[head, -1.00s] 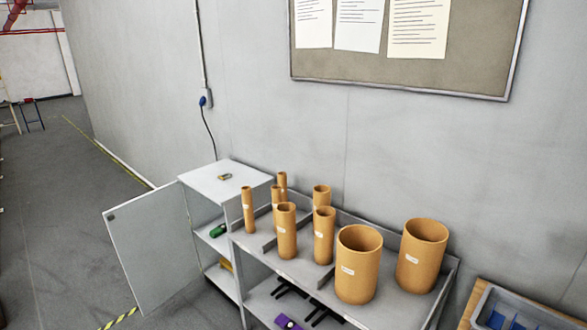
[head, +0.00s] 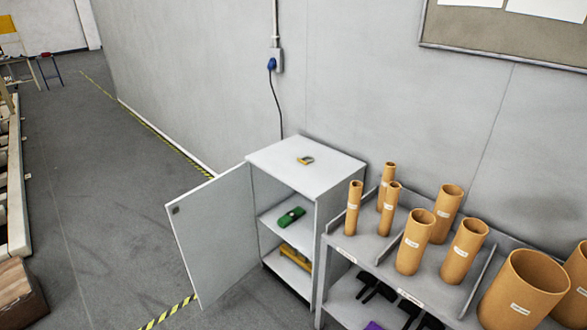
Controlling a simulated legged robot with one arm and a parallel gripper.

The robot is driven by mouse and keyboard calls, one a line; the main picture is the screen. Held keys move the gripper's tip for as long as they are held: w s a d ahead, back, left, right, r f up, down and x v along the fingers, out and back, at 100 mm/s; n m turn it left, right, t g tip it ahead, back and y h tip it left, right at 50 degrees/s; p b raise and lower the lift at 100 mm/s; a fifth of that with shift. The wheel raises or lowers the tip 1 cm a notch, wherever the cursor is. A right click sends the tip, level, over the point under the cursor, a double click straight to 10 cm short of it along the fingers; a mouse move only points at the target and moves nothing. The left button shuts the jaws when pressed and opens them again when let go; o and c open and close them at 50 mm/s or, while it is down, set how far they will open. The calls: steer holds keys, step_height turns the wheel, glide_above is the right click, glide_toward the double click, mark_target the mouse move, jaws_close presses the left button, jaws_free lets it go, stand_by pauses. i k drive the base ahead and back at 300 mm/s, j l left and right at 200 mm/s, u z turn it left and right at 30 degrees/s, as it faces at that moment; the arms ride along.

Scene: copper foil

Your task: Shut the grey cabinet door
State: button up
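The grey cabinet (head: 318,165) stands against the wall, left of the shelf unit. Its door (head: 217,235) is swung wide open to the left, hinged at the cabinet's left front edge. A small dark latch or handle (head: 175,210) sits near the door's upper free corner. Inside, a green item (head: 291,216) lies on the upper shelf and a yellow item (head: 295,256) lies lower down. A small yellowish object (head: 305,160) lies on the cabinet top. My gripper is not in view.
A shelf unit (head: 337,241) with several cardboard tubes (head: 415,242) adjoins the cabinet's right side. Open grey floor (head: 110,200) lies left of the door, with yellow-black tape (head: 168,313) near its foot. A wooden block (head: 20,292) is at the lower left.

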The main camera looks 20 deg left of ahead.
mark_target(214, 224)
steer(key=i+j+z, duration=0.1)
steer(key=j, duration=0.5)
steer(key=i+j+z, duration=0.1)
steer(key=j, duration=0.55)
steer(key=i+j, duration=0.2)
steer(key=j, duration=0.45)
steer(key=i+j+z, duration=0.15)
steer(key=j, duration=0.5)
steer(key=j+z, duration=0.1)
steer(key=j, duration=1.4)
steer(key=k+j+z, duration=0.15)
steer(key=j, duration=0.55)
steer(key=j+z, duration=0.1)
steer(key=j, duration=0.65)
steer(key=k+j+z, duration=0.1)
steer(key=j, duration=0.65)
steer(key=k+j+u, duration=0.15)
steer(key=j, duration=0.2)
steer(key=k+j+u, duration=0.15)
steer(key=j, duration=0.2)
steer(key=k+j+u, duration=0.15)
steer(key=j, duration=0.2)
